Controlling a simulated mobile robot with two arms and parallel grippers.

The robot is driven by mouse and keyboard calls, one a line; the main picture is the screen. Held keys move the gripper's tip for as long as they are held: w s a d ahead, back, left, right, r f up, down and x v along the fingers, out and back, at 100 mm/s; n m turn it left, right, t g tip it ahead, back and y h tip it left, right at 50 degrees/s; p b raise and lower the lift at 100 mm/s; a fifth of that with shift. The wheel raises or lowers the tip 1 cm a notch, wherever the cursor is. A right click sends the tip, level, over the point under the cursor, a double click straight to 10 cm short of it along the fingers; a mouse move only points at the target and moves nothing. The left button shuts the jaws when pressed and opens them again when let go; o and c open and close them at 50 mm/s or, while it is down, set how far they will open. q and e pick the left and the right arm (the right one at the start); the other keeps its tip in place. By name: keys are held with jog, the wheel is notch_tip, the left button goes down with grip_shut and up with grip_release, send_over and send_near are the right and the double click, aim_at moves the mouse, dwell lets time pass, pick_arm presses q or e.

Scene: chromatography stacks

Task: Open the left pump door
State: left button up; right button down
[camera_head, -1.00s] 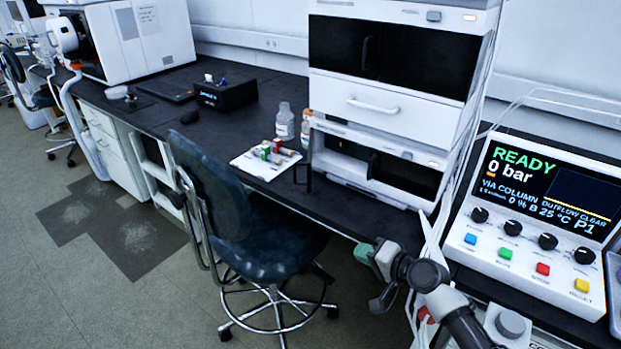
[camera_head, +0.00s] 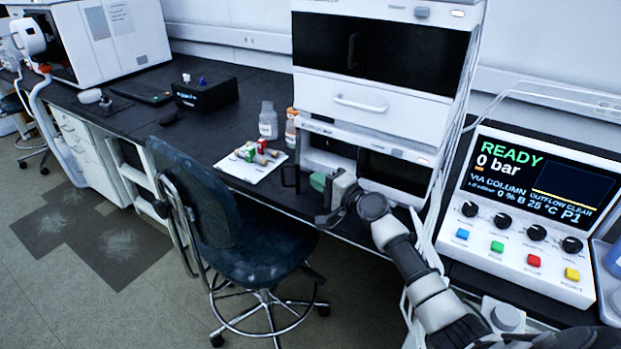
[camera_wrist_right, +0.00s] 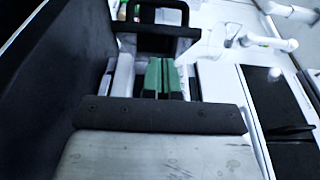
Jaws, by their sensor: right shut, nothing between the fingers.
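The lower white unit of the stack (camera_head: 385,143) has dark door panels on its front. The left dark panel (camera_head: 334,147) is partly behind my right gripper. A black bracket-shaped handle (camera_head: 291,178) stands out at the unit's lower left; I cannot tell how far the left door stands open. My right gripper (camera_head: 317,182), with green fingertips, is shut and empty, just right of this handle. In the right wrist view the green fingertips (camera_wrist_right: 162,78) are together, with a black handle (camera_wrist_right: 157,28) beyond them. Contact is unclear. My left gripper is out of view.
A blue chair (camera_head: 215,225) stands before the bench, left of my right arm. A white sheet with small vials (camera_head: 252,165) and bottles (camera_head: 268,122) are near the handle. The control panel (camera_head: 525,215) reads READY, 0 bar, at the right.

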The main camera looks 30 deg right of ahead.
jog(key=shift+w+a, duration=0.25)
jog(key=shift+a, duration=0.25)
jog(key=shift+w+a, duration=0.25)
jog(key=shift+a, duration=0.25)
jog(key=shift+r, duration=0.1)
